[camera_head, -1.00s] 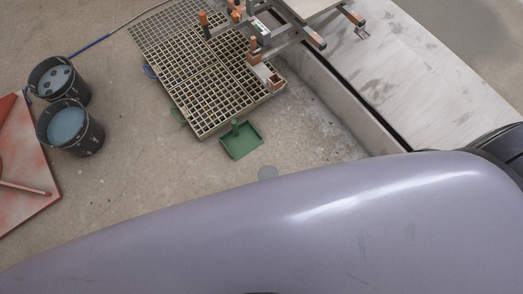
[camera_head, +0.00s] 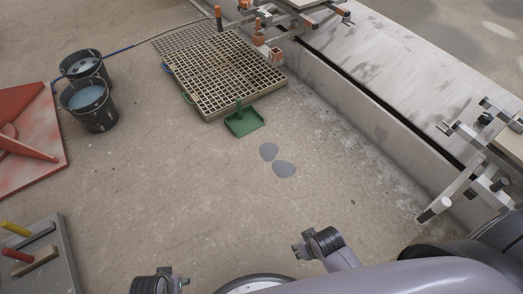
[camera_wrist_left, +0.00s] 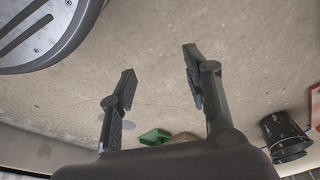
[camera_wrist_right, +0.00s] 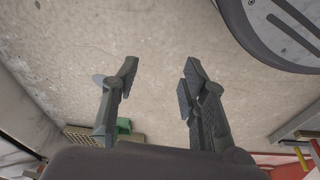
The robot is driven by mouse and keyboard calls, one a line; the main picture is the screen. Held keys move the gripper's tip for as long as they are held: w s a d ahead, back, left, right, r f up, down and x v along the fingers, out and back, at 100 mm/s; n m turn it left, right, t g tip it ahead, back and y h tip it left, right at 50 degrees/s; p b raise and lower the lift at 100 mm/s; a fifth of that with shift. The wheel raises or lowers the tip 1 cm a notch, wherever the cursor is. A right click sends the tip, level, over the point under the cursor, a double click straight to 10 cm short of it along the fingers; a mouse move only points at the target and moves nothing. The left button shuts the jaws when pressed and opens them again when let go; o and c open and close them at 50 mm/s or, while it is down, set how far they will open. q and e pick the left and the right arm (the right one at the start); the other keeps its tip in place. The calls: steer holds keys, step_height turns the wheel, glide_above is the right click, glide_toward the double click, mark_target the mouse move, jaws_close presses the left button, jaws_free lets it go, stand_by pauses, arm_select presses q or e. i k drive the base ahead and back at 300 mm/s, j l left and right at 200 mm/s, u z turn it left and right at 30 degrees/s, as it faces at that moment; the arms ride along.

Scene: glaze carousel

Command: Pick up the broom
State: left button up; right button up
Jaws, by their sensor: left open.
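I cannot make out a broom for certain in any view. A green dustpan-like tray (camera_head: 243,122) with an upright green handle lies on the floor by the grating, and it also shows in the left wrist view (camera_wrist_left: 155,137). My right gripper (camera_head: 300,245) is low in the head view, well short of the tray. In the right wrist view its fingers (camera_wrist_right: 160,80) are apart with nothing between them. My left gripper (camera_head: 182,281) is at the bottom edge, largely cut off. In the left wrist view its fingers (camera_wrist_left: 160,80) are apart and empty.
Two black buckets (camera_head: 92,110) of bluish liquid stand at the left near a red panel (camera_head: 35,125). A grey board (camera_head: 60,262) with yellow and red handled tools is lower left. A slatted grating (camera_head: 225,78) and a concrete ledge (camera_head: 365,105) lie beyond.

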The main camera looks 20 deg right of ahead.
mark_target(27, 264)
steer(key=u, duration=2)
